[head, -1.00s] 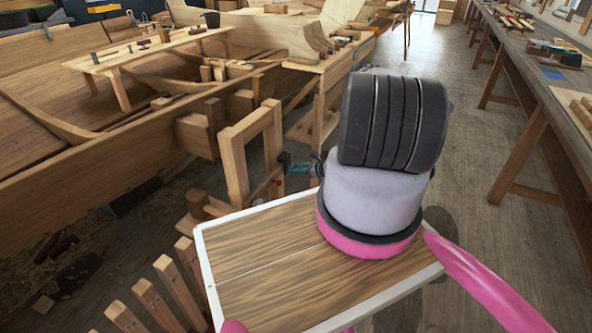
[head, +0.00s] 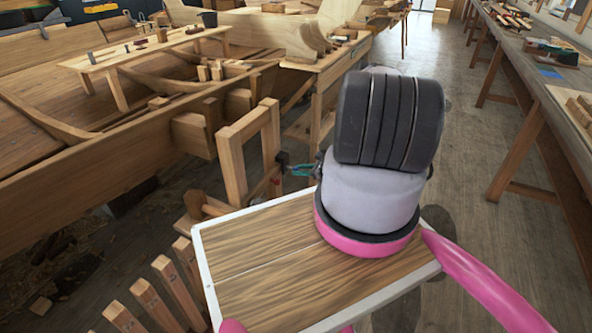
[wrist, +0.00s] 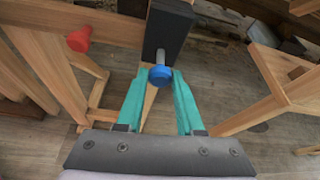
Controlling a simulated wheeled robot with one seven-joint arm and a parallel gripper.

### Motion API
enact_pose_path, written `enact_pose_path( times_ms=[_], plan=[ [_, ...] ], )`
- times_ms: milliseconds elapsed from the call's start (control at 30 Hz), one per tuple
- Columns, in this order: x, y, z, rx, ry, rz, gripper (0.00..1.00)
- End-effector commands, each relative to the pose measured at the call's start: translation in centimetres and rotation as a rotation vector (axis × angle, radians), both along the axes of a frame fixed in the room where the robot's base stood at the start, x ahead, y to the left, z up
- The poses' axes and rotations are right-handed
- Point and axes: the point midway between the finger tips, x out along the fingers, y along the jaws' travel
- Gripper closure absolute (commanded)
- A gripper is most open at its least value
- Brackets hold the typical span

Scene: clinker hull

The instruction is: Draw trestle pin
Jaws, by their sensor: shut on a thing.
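The pin has a blue round head (wrist: 160,76) and a short grey metal shaft. The shaft runs to a dark block (wrist: 168,30) on the wooden trestle (wrist: 105,22). A length of shaft shows between the head and the block; I cannot tell how deep its far end sits. My gripper (wrist: 160,73) has its teal fingers shut on the pin's head, one on each side. In the head view the trestle frame (head: 232,165) stands left of my arm. My gripper (head: 303,169) is small there, beside the dark block, and the pin is hard to make out.
A red knob (wrist: 78,40) sits on the trestle, left of the pin. Another wooden stand (wrist: 280,90) is close on the right in the wrist view. The boat hull (head: 90,190) lies left, and a workbench (head: 540,75) runs along the right. Open floor lies between.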

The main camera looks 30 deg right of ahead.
Motion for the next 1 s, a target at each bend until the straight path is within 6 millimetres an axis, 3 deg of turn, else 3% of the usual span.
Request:
enact_pose_path(
  times_ms=[133,167,200,233,633,1000],
  plan=[
    [0.1,0.0,0.0,-0.001,-0.001,-0.001,1.00],
    [0.1,0.0,0.0,-0.001,-0.001,-0.001,0.56],
    [0.1,0.0,0.0,-0.001,-0.001,0.000,0.41],
    [0.1,0.0,0.0,-0.001,-0.001,0.000,0.33],
    [-0.4,-0.4,0.2,-0.002,0.000,-0.001,0.33],
    [-5.7,-4.0,2.8,-0.001,0.000,-0.003,0.33]
  ],
)
